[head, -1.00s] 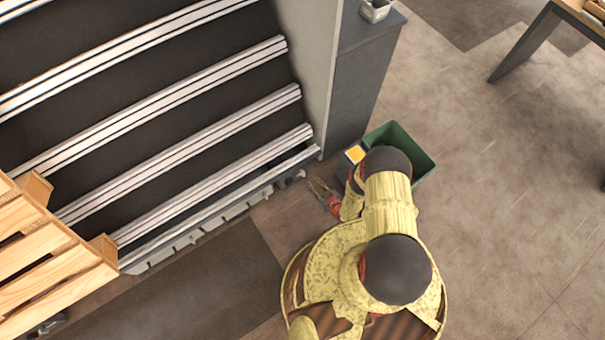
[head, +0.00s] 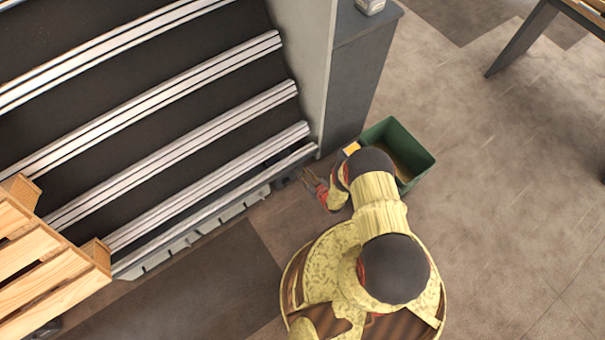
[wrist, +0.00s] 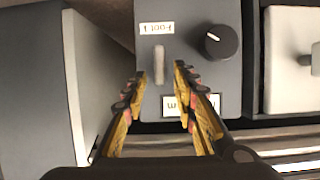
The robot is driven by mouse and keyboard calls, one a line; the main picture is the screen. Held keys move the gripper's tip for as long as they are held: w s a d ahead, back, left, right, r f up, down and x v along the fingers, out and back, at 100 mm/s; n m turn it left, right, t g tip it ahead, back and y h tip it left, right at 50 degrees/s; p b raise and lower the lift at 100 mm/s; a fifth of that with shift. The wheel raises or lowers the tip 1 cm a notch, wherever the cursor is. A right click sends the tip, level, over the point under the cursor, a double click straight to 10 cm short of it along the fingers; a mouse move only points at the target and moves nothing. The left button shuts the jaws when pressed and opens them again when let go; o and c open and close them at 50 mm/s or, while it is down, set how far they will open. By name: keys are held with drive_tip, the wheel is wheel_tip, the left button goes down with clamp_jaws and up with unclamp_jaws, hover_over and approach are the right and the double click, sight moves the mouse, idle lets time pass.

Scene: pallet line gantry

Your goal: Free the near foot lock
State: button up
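In the wrist view a dark grey lock box (wrist: 190,75) carries an upside-down label reading like "Foot 1" (wrist: 158,28). A light grey upright lever (wrist: 159,58) stands out from its face, with a round black knob (wrist: 217,42) to its right. My gripper (wrist: 160,74) is open, its yellow and red fingers on either side of the lever's lower end, with gaps to both. A second label (wrist: 190,104) is partly hidden by the right finger. In the head view my gripper (head: 311,184) is low by the rack's end, and the box there is too small to make out clearly.
A green bin (head: 416,150) stands on the floor beside my arm. The grey cabinet (head: 358,80) and the railed rack (head: 200,150) are close ahead. A wooden pallet (head: 40,255) is at the left. Open floor lies to the right.

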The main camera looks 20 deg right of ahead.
drive_tip(key=shift+c, duration=0.9)
clamp_jaws()
drive_tip(key=shift+w+d+f+m+g+y, duration=0.15)
drive_tip(key=shift+d+m+y, duration=0.15)
drive_tip(key=shift+m+y, duration=0.55)
drive_tip(key=shift+d+f+m+g+y, duration=0.1)
drive_tip(key=shift+d+m+y, duration=0.3)
drive_tip(key=shift+m, duration=0.75)
drive_tip(key=shift+w+d+f+m+g+y, duration=0.1)
drive_tip(key=shift+d+f+m+y, duration=0.05)
drive_tip(key=shift+m+y, duration=0.75)
drive_tip(key=shift+o, duration=0.9)
unclamp_jaws()
